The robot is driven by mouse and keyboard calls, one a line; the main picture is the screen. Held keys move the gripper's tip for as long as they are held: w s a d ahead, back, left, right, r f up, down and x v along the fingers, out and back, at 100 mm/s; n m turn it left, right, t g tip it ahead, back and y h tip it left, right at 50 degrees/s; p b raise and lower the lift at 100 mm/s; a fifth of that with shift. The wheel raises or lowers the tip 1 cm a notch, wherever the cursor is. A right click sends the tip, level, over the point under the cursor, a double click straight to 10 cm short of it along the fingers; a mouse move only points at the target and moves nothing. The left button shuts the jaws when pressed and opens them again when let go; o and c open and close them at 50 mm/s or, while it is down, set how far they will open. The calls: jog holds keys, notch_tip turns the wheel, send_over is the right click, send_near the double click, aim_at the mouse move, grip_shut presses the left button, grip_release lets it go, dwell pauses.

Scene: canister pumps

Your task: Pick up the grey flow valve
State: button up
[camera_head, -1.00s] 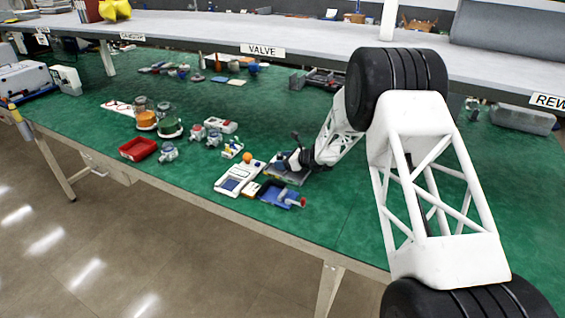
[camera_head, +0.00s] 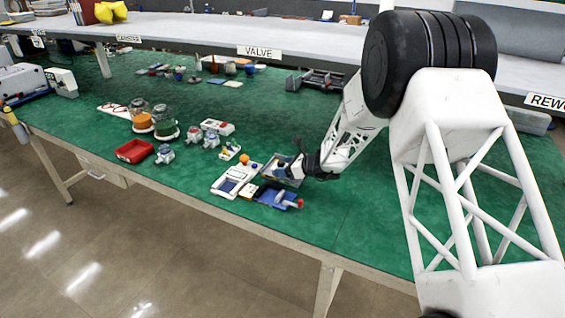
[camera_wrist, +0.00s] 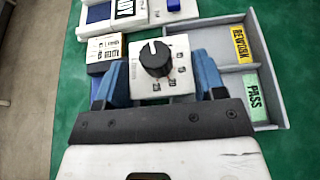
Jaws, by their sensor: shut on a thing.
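The grey flow valve (camera_wrist: 148,84) is a pale grey square block with a black round knob and small printed marks on its face. In the wrist view it sits between the two blue fingers of my gripper (camera_wrist: 159,66), which are shut on its left and right sides. It is over the left part of a grey divided tray (camera_wrist: 272,127); I cannot tell if it touches the tray floor. In the head view my gripper (camera_head: 298,166) is at the tray (camera_head: 282,182), and my arm and gripper hide most of the valve.
The tray has yellow REWORK (camera_wrist: 241,44) and green PASS (camera_wrist: 254,92) labels. Left of it are a small tan box (camera_wrist: 104,54) and a white device (camera_head: 233,180). A blue tray (camera_head: 275,196) lies in front. Green bench is clear to the right.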

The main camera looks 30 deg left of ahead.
jog(key=shift+s+d+r, duration=0.15)
jog(key=shift+s+d, duration=0.9)
jog(key=shift+s, duration=0.3)
jog(key=shift+s+d+r, duration=0.15)
jog(key=shift+s+d, duration=0.85)
jog(key=shift+s, duration=0.3)
